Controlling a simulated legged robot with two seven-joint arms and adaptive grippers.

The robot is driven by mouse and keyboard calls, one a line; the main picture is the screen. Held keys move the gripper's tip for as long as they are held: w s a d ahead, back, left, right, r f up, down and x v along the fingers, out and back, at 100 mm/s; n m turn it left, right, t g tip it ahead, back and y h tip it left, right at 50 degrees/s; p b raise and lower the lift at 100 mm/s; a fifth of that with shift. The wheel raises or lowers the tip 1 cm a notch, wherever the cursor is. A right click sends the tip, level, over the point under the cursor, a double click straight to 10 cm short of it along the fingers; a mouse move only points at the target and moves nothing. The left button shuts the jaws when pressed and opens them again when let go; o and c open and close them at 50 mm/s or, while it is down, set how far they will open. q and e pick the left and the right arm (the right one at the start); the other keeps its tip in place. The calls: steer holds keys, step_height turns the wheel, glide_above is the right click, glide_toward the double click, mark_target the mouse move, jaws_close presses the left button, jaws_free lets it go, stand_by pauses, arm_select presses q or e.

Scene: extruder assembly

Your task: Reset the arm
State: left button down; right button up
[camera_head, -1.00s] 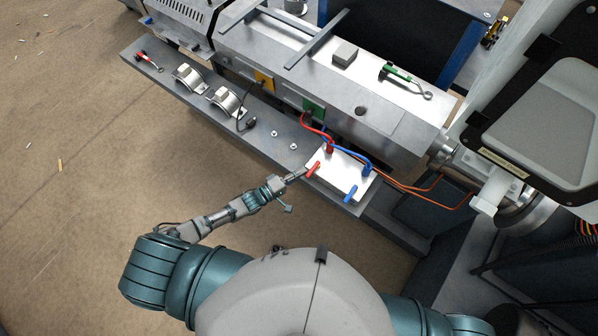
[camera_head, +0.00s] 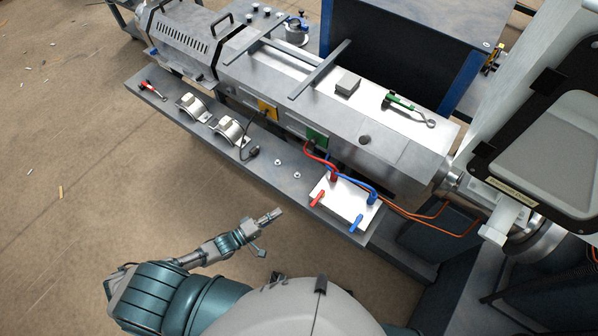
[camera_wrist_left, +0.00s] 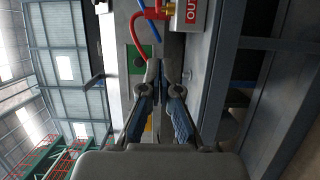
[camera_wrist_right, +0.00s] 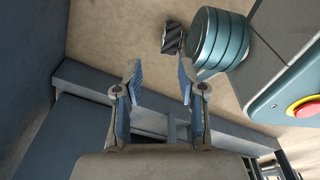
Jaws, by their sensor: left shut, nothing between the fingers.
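My left gripper (camera_head: 272,215) is in the head view over the brown floor, in front of the machine's grey ledge and apart from it. In the left wrist view its fingers (camera_wrist_left: 159,75) are together and hold nothing. My right gripper (camera_wrist_right: 159,75) shows only in the right wrist view. Its two fingers are spread apart with nothing between them. The right arm's hand is out of the head view.
A white block (camera_head: 343,200) with red and blue handles and hoses sits on the ledge (camera_head: 262,168). Two metal clamps, one of them here (camera_head: 229,130), a red-handled tool (camera_head: 152,89) and a green-handled tool (camera_head: 408,107) lie farther off.

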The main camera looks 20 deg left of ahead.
arm_select(q)
steer(key=s+a+f+m+g+y, duration=0.2)
steer(key=f+m+y, duration=0.15)
steer(key=f, duration=0.65)
steer(key=s+a+f+m+g+y, duration=0.25)
steer(key=f+y, duration=0.25)
steer(key=f, duration=0.5)
steer(key=s+f+m+g+y, duration=0.1)
steer(key=s+f+m+g, duration=0.2)
steer(key=s+f, duration=0.3)
steer(key=s+f+m+g+y, duration=0.2)
steer(key=s+f+g, duration=0.3)
steer(key=s, duration=1.1)
steer(key=shift+a+f+m, duration=0.25)
steer(key=shift+f+m, duration=0.35)
steer(key=shift+f, duration=0.7)
arm_select(e)
steer(key=shift+w+a+r, duration=0.1)
steer(key=shift+w+a, duration=0.05)
steer(key=shift+a, duration=0.45)
steer(key=shift+w+a+r, duration=0.1)
steer(key=shift+a, duration=0.45)
arm_select(q)
steer(key=shift+a+f, duration=0.15)
steer(key=shift+a, duration=0.2)
arm_select(e)
steer(key=shift+a+r, duration=0.1)
steer(key=shift+a, duration=0.25)
